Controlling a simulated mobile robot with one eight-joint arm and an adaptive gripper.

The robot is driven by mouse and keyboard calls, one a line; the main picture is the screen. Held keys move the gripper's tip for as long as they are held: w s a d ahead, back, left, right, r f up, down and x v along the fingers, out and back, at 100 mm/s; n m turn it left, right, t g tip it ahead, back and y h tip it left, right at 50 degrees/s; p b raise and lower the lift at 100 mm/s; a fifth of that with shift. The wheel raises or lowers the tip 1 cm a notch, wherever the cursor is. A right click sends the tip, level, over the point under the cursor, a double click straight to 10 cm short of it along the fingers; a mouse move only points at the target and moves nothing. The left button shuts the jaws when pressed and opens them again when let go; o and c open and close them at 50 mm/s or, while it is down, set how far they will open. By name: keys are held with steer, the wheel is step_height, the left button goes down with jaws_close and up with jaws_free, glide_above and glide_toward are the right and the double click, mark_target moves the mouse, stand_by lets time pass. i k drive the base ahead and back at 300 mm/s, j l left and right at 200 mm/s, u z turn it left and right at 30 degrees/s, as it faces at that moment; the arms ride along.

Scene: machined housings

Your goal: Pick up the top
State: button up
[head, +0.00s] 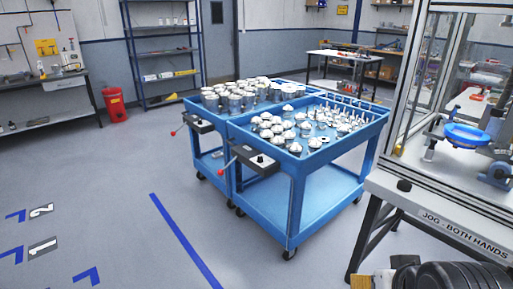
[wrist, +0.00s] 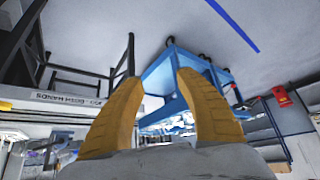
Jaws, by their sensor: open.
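Several small silvery-white domed parts (head: 288,135), which look like housing tops, stand in loose rows on the near blue cart (head: 262,206). Small thin pieces (head: 345,122) stand at that cart's right side. Taller cylindrical housings (head: 236,101) crowd the cart behind it. My gripper (wrist: 158,80) shows in the wrist view with its two yellow fingers apart and nothing between them. The wrist view is upside down, and a blue cart (wrist: 168,72) appears beyond the fingers, well away from them. Which top is meant cannot be told.
A framed machine (head: 440,130) with a blue round fixture (head: 466,135) stands at the right on a table labelled "JOG - BOTH HANDS". A red bin (head: 115,104), a workbench (head: 50,98) and shelving (head: 163,60) line the back. The floor at the left front is clear.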

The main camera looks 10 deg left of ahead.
mark_target(314, 144)
steer(key=i+j+u, duration=0.15)
steer(key=i, duration=0.65)
steer(key=i+j+u, duration=0.1)
steer(key=i, duration=0.7)
steer(key=j, duration=0.1)
